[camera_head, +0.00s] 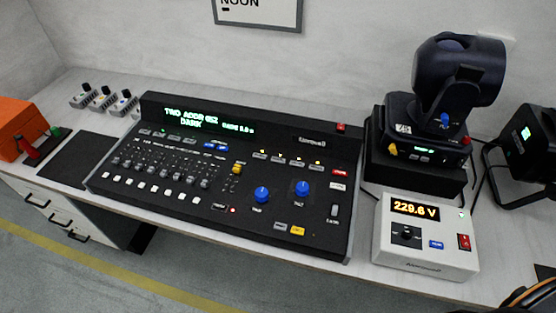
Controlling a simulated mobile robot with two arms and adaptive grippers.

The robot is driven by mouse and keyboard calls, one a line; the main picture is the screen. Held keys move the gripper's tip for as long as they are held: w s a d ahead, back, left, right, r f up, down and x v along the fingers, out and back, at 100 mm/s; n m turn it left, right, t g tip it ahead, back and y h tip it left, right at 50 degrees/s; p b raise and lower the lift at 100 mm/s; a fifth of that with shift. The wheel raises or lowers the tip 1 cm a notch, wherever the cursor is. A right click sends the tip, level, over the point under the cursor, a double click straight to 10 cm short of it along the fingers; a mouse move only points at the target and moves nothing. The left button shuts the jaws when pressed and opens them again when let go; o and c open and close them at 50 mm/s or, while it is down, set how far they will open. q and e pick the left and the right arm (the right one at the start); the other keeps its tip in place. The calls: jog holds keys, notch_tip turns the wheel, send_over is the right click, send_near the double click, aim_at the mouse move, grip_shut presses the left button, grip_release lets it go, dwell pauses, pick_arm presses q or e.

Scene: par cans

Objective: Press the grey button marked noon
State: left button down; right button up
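The black lighting console (262,190) lies on the bench in the middle of the head view. Its display (195,118) shows green text including the word DARK. Under the display is a row of small grey buttons (175,138), with two blue buttons at its right end. Another grey button (280,226) sits beside a yellow one near the console's front edge. The button labels are too small to read, so I cannot tell which one is marked noon. Neither gripper shows in this view, and nothing visible touches the console.
A framed sign (258,12) reading NOON hangs on the wall. A moving-head lamp (445,90) stands at the right behind a white meter box (425,240) reading 229.6 V. A black par can (525,155) is far right. An orange case (18,128) is far left.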

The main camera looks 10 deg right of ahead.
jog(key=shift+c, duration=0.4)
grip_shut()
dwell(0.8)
